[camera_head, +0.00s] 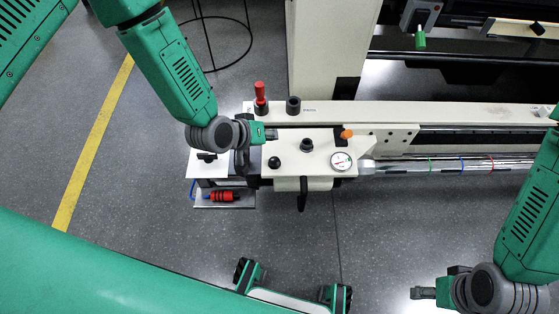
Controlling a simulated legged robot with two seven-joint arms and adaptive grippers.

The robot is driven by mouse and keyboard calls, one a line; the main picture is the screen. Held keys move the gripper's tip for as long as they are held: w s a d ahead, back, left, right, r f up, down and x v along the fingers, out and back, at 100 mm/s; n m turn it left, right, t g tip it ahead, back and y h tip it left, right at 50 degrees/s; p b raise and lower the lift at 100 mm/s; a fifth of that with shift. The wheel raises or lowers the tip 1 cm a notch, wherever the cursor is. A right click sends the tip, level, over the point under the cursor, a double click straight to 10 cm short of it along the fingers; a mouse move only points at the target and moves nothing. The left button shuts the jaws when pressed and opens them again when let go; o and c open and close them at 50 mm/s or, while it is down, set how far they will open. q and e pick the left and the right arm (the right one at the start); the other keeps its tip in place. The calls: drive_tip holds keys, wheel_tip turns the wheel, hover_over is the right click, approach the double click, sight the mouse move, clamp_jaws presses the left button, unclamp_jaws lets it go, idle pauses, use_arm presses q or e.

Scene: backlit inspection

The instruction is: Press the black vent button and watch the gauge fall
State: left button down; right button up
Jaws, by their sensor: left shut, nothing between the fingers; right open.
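The round white gauge (341,160) sits at the right end of a white panel (322,172); its reading is too small to tell. Black round knobs stand on the panel: one at the lower left (274,162) and a larger one in the middle (306,145). I cannot tell which is the vent button. My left gripper (270,134) is shut and empty at the panel's upper left edge, above and left of both knobs; contact cannot be told. My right gripper (416,293) is open and empty over the floor at the lower right, apart from the panel.
A red-handled lever (260,93) and a black cap (293,105) stand on the beam behind the panel. An orange knob (346,134) is above the gauge. A clear tube (450,165) runs right. A red cylinder (224,196) lies at the lower left.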

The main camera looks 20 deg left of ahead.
sight(274, 161)
use_arm(q)
drive_tip(key=shift+d, duration=0.4)
drive_tip(key=shift+a, duration=0.1)
wheel_tip(274, 161, down, 8)
drive_tip(key=b, duration=0.6)
drive_tip(key=shift+r+b, duration=0.1)
drive_tip(key=shift+b, duration=0.2)
drive_tip(key=shift+f+b, duration=0.3)
drive_tip(key=shift+f, duration=0.2)
idle(0.4)
drive_tip(key=shift+f, duration=0.35)
